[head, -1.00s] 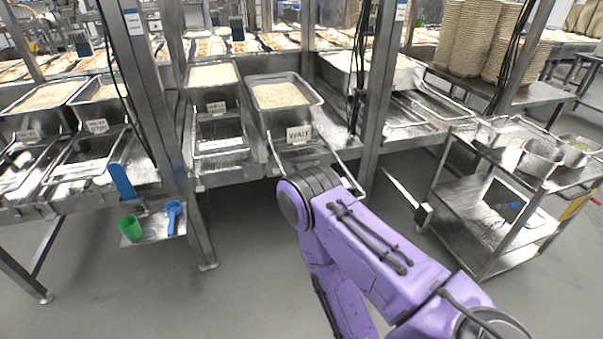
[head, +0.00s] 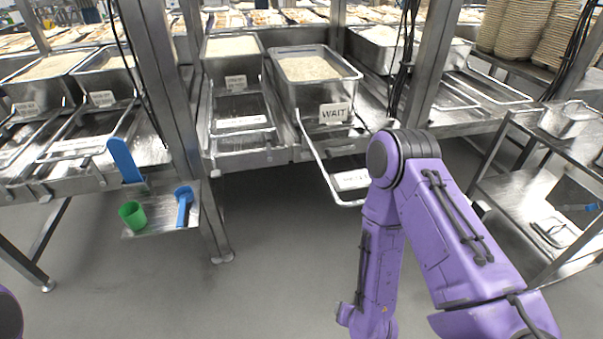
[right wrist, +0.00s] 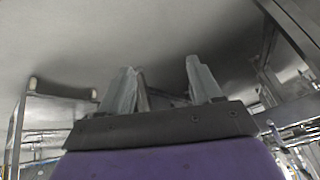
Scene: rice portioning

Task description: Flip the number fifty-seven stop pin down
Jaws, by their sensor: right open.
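No stop pin marked fifty-seven can be made out; the small labels are too blurred to read. A steel bin of grain (head: 300,97) with a WAIT sign (head: 334,113) stands on the bench, and a wire frame (head: 318,160) with a pale label (head: 350,180) juts out below it. My right gripper (right wrist: 165,85) is open and empty in the right wrist view, in front of a plain grey surface. A bent metal bar (right wrist: 22,110) with pale tips shows to its left; I cannot tell whether it is a pin. My left gripper is out of view.
A small shelf (head: 160,222) holds a green cup (head: 132,215) and a blue scoop (head: 184,203). A steel cart (head: 520,180) stands at right. Grey floor (head: 270,275) is clear in front.

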